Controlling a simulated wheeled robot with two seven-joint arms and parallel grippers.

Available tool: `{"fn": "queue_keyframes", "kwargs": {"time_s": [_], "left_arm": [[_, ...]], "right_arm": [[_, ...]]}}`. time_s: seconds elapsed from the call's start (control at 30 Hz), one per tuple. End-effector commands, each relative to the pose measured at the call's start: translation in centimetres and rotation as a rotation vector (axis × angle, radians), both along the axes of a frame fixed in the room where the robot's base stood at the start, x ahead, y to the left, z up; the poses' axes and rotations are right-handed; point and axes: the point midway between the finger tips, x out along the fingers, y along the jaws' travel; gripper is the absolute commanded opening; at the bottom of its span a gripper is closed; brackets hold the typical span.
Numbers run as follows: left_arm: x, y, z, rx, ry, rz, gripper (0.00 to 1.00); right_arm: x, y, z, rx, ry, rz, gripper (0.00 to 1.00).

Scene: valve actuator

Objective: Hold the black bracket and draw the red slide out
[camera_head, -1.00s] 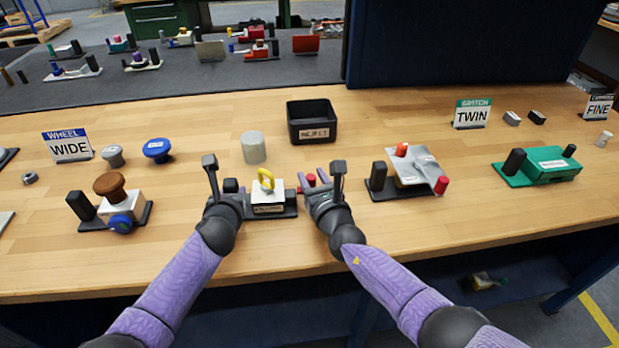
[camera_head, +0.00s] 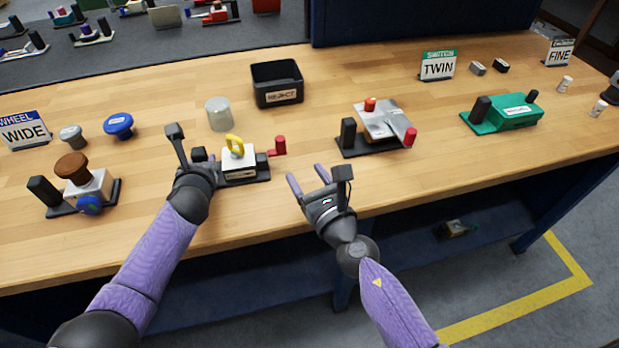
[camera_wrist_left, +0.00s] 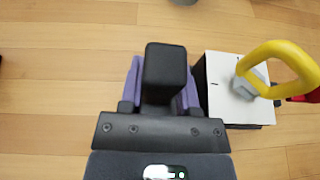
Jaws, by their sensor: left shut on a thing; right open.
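The white valve actuator (camera_head: 238,163) stands on a black base near the table's front edge, with a yellow loop handle (camera_head: 234,144) on top. The black bracket (camera_head: 199,154) is the upright post at its left end. My left gripper (camera_head: 197,172) is shut on it; in the left wrist view the bracket (camera_wrist_left: 166,70) sits between the purple fingers. The red slide (camera_head: 279,147) sticks out at the actuator's right side, with a gap between its upright knob and the body. My right gripper (camera_head: 308,178) is open and empty, to the right of and nearer than the slide, not touching it.
A silver unit with red knobs (camera_head: 384,121) stands to the right, a brown-knobbed unit (camera_head: 84,182) to the left. A grey cylinder (camera_head: 219,114) and a black reject bin (camera_head: 277,84) stand behind.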

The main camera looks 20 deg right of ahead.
Motion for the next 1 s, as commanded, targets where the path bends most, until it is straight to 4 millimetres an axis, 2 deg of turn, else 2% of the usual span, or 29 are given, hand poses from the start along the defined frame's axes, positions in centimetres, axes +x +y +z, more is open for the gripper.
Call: {"fn": "queue_keyframes", "kwargs": {"time_s": [0.03, 0.13, 0.43, 0.47, 0.63, 0.93, 1.0], "left_arm": [[-0.2, 0.3, -0.6, 0.007, 0.014, 0.007, 0.00], [-0.2, 0.3, -0.6, 0.007, 0.014, 0.007, 0.00], [-0.2, 0.3, -0.6, 0.007, 0.013, 0.007, 0.00], [-0.2, 0.3, -0.6, 0.007, 0.013, 0.007, 0.45], [-0.1, 0.2, -0.4, 0.004, 0.008, 0.004, 0.81], [-0.1, 0.0, 0.1, -0.002, 0.003, 0.002, 0.82], [0.0, 0.0, 1.1, 0.001, 0.000, -0.001, 0.82]], "right_arm": [[-0.5, -0.1, -0.1, 0.001, 0.001, -0.001, 0.66], [-0.9, -0.2, -0.1, 0.000, 0.000, -0.002, 0.66], [-0.9, -0.2, 0.0, -0.001, 0.000, -0.001, 0.66], [-0.9, -0.2, 0.0, -0.001, 0.000, -0.001, 0.66], [-0.9, -0.2, 0.0, -0.001, 0.000, 0.000, 0.66], [-0.9, -0.2, 0.0, -0.001, 0.000, 0.000, 0.66], [-0.9, -0.2, 0.0, -0.001, 0.000, 0.000, 0.66]]}}
